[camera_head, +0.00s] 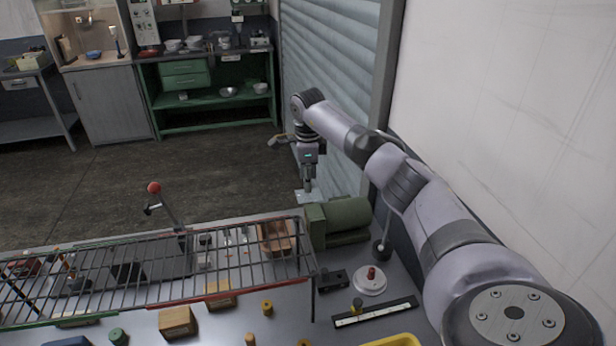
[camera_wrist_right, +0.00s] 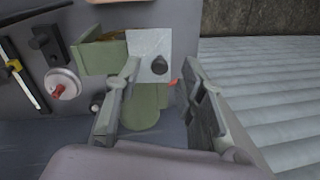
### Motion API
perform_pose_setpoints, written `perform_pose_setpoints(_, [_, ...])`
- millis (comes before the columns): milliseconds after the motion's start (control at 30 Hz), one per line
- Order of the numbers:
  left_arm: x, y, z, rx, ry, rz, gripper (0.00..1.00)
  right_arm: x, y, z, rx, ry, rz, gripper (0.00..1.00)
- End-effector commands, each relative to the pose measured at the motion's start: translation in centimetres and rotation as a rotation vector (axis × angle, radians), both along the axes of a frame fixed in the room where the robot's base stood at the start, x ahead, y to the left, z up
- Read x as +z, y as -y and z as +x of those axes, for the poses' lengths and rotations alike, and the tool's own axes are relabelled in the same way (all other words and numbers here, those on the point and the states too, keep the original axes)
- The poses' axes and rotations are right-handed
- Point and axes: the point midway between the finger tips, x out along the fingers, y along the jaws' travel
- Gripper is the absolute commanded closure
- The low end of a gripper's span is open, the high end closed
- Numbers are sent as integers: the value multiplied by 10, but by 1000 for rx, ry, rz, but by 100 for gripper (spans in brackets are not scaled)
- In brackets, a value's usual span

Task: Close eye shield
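The eye shield is a pale flat plate (camera_head: 306,196) at the far left end of a green motor-like machine (camera_head: 345,218) on the bench. In the right wrist view the shield (camera_wrist_right: 152,45) shows a dark round knob (camera_wrist_right: 160,65), and the green machine (camera_wrist_right: 145,108) lies behind it. My right gripper (camera_head: 308,183) points down just over the shield. In the wrist view its two fingers (camera_wrist_right: 162,72) are spread, with the knob seen between them. Whether a finger touches the shield, I cannot tell. My left gripper is not in view.
A wire rack (camera_head: 160,262) stands left of the machine, with a red-balled lever (camera_head: 154,187) behind it. A white disc with a red knob (camera_head: 369,281) and a dark ruler-like strip (camera_head: 375,312) lie in front. A roller shutter (camera_head: 330,80) rises behind my arm.

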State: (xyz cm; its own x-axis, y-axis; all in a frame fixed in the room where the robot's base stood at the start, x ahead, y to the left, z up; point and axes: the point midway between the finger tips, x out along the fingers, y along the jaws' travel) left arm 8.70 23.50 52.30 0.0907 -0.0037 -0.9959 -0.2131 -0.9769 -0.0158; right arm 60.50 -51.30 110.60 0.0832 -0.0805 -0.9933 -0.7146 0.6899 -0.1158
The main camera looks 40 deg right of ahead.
Motion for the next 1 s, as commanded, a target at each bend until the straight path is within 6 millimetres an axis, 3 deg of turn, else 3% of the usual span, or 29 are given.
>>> perform_pose_setpoints(400, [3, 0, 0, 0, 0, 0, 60, -11, 0, 1, 1, 0, 0, 64])
perform_pose_setpoints(1000, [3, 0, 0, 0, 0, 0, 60, -10, 1, 1, 0, 1, -1, 100])
